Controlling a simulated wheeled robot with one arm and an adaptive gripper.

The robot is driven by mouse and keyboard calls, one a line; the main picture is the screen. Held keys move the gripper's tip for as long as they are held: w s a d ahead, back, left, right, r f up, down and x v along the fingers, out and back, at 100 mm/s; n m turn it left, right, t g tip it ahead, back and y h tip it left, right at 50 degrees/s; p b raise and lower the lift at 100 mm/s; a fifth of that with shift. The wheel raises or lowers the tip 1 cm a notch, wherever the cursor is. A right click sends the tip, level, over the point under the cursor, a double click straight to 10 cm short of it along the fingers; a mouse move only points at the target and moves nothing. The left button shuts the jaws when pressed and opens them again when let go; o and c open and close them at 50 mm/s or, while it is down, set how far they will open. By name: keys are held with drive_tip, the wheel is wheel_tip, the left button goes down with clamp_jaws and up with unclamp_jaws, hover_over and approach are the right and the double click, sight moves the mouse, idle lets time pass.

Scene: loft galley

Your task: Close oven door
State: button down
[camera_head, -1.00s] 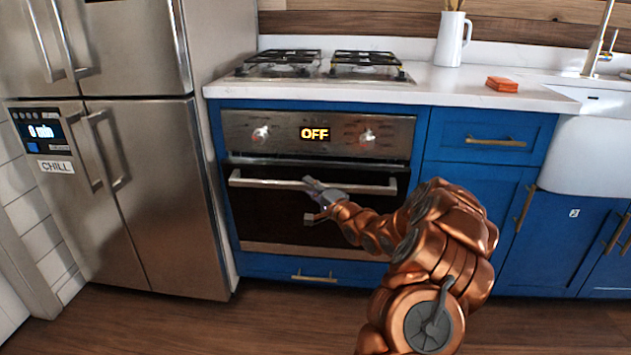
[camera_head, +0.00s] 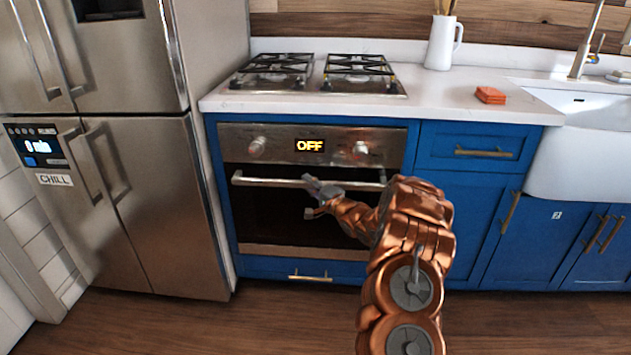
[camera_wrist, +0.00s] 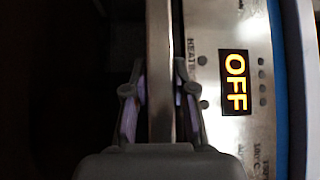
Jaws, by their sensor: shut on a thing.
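The oven door (camera_head: 275,215) is a dark glass panel with a steel lower strip, below the control panel showing "OFF" (camera_head: 309,146). It looks upright and close to the oven front; I cannot tell whether a small gap is left. Its steel bar handle (camera_head: 262,181) runs across the top. My gripper (camera_head: 313,196) is at the middle of the handle. In the wrist view, the handle (camera_wrist: 160,40) passes between the two fingers of my gripper (camera_wrist: 160,95), which is shut on it. The "OFF" display (camera_wrist: 235,82) is just to the right there.
A steel fridge (camera_head: 160,200) stands left of the oven. The gas hob (camera_head: 318,75) and white counter (camera_head: 440,95) are above. Blue cabinets (camera_head: 470,200) and a white sink (camera_head: 570,150) are to the right. A drawer (camera_head: 290,270) lies below the oven.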

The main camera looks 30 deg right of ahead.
drive_tip(key=c, duration=1)
unclamp_jaws()
drive_tip(key=shift+w, duration=0.15)
drive_tip(key=shift+o, duration=0.2)
drive_tip(key=r+v, duration=0.1)
drive_tip(key=v, duration=1.1)
drive_tip(key=shift+f, duration=0.5)
